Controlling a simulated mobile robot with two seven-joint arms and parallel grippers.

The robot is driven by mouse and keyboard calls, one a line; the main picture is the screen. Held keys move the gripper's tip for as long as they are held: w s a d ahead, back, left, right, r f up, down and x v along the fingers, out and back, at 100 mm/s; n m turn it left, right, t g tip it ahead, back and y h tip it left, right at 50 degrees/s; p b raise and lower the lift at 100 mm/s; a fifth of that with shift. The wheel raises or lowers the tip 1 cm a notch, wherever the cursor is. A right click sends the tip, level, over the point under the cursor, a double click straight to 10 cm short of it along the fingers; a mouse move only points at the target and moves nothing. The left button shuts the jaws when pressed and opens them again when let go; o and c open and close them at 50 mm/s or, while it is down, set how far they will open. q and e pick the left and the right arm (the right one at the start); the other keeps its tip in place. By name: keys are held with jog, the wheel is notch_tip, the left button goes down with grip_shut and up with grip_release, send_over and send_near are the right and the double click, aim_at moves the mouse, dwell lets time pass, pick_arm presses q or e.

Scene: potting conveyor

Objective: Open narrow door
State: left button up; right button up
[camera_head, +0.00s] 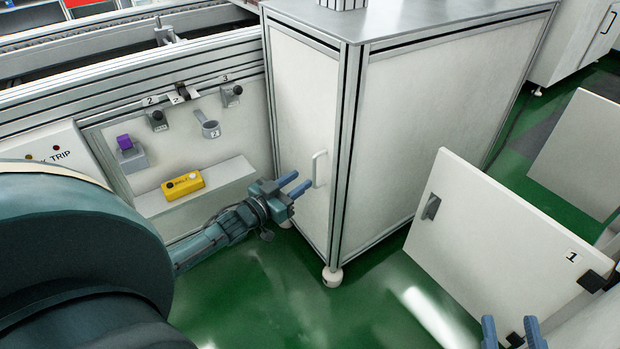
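The narrow door (300,105) is a tall white panel on the near-left face of the framed cabinet. It looks closed against its frame. Its white bar handle (319,169) is near the door's right edge. My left gripper (296,183) has two blue fingers spread apart, pointing toward the handle from the left. It is close to the handle, but nothing shows between the fingers, and I cannot tell whether they touch the door. My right gripper (512,328) shows only its blue fingertips at the bottom edge, apart and empty, with the rest cut off.
A white panel labelled 1 (500,240) stands swung out right of the cabinet, near my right gripper. Another white panel (585,155) is behind it. A yellow button box (183,186) sits on a ledge at left. Green floor (375,285) is clear below the cabinet.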

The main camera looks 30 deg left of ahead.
aim_at(313, 171)
pick_arm(q)
jog(key=w, duration=0.2)
jog(key=w+d+b, duration=0.1)
jog(key=w, duration=0.2)
jog(key=shift+s, duration=0.1)
grip_shut()
dwell(0.5)
